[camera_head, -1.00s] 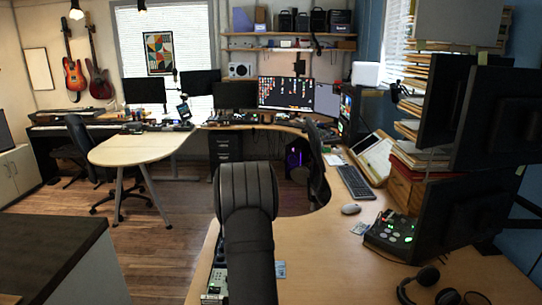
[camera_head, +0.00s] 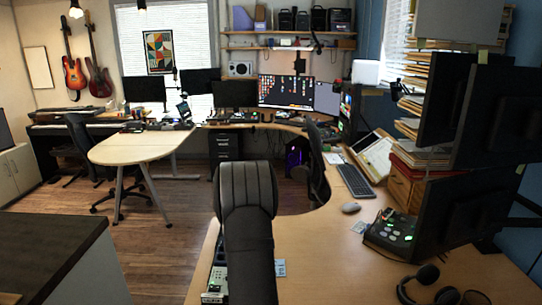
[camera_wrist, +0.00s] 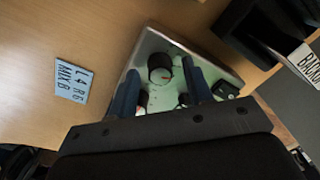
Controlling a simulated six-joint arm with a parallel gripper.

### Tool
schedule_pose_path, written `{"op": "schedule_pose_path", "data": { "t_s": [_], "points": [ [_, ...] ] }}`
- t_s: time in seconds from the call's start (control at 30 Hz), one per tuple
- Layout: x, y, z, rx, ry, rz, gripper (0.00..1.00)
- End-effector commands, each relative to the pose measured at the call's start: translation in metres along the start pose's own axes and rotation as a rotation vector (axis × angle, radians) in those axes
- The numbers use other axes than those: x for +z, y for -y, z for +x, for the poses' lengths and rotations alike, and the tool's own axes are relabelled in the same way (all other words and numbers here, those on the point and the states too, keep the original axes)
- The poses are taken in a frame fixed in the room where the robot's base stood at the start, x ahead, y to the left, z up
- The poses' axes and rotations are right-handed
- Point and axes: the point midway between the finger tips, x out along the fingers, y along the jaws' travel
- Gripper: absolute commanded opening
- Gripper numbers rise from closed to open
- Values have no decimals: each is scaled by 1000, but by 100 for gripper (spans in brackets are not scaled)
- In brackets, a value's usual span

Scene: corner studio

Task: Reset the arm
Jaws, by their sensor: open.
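My gripper (camera_wrist: 163,90) shows in the wrist view as two dark bluish fingers standing apart, with nothing held between them. Beyond the fingers is a pale metal box with a black knob (camera_wrist: 160,68) on the wooden desk; the fingers cover parts of it, and I cannot tell whether they touch it. In the head view my arm rises from the bottom middle over the desk, and my gripper is hidden there.
A small labelled card (camera_wrist: 73,80) lies on the desk (camera_head: 330,250). To the right are a mouse (camera_head: 350,208), keyboard (camera_head: 355,181), lit control box (camera_head: 392,232), headphones (camera_head: 432,285) and dark monitors (camera_head: 462,215).

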Motion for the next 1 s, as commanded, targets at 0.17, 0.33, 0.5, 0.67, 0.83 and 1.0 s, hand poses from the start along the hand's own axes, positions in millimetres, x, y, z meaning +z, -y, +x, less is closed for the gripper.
{"op": "schedule_pose_path", "data": {
  "t_s": [0.17,0.33,0.5,0.67,0.83,1.0],
  "points": [
    [0,0,0,0,3,-119,46],
    [0,0,0,0,4,-187,46],
    [0,0,0,0,5,-208,46],
    [0,0,0,0,5,-208,46],
    [0,0,0,0,5,-208,72],
    [-2,-5,-5,-3,9,-219,100]
  ]
}}
